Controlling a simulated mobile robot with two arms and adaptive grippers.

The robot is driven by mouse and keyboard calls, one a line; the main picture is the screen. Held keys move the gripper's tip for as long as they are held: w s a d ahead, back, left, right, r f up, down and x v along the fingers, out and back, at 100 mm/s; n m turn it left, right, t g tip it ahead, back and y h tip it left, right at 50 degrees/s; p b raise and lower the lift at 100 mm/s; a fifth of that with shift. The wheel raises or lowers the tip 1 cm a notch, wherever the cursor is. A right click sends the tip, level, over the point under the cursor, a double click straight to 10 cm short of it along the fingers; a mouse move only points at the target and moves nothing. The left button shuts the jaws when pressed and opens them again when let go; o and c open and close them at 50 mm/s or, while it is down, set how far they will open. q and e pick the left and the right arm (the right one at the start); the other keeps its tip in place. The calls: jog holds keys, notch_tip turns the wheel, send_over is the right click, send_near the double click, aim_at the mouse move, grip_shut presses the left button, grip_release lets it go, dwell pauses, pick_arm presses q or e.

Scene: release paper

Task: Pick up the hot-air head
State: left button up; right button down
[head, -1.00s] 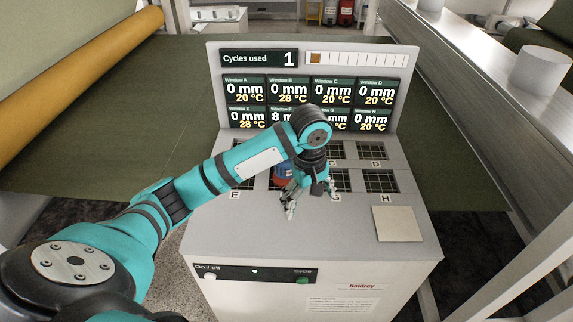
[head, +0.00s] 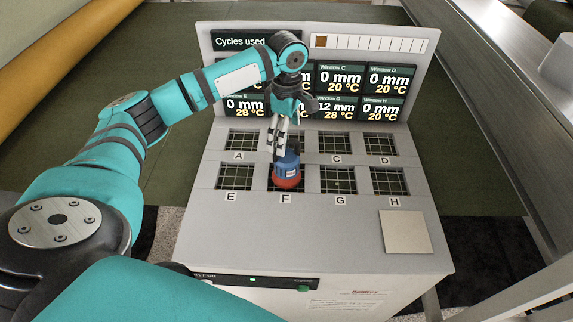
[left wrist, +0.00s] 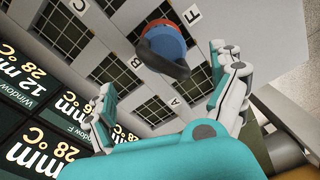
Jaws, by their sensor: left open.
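The hot-air head (head: 288,167), blue with a red lower rim and a dark top, stands over window F of the grey machine (head: 205,212). It also shows in the left wrist view (left wrist: 165,45), beyond my fingers. My left gripper (head: 278,148) is above and just behind the head, fingers pointing down. In the left wrist view its two fingers (left wrist: 170,85) are spread wide with nothing between them; the head looks apart from both. My right gripper is not in view.
Several grid windows lettered A to H surround the head. A display panel (head: 398,110) rises behind them, close to my left arm. A pale square plate (head: 405,231) lies at the front right. A yellow roll (head: 70,45) is at the far left.

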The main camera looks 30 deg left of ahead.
aim_at(287, 155)
pick_arm(q)
notch_tip(287, 155, down, 3)
jog(key=shift+f+p, duration=0.2)
jog(key=shift+p, duration=0.15)
jog(key=f, duration=0.1)
jog(key=f+p, duration=0.1)
jog(key=f, duration=0.2)
jog(key=shift+s+d+f+p, duration=0.2)
jog(key=shift+s+d+p, duration=0.05)
jog(key=shift+s+p, duration=0.15)
jog(key=shift+f, duration=0.3)
jog(key=shift+c, duration=0.5)
jog(key=c, duration=1.6)
jog(key=shift+w+r, duration=0.15)
jog(key=shift+c, duration=0.6)
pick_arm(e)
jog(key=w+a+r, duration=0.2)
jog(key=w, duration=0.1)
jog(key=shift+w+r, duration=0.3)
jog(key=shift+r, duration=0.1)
pick_arm(q)
jog(key=shift+r, duration=0.1)
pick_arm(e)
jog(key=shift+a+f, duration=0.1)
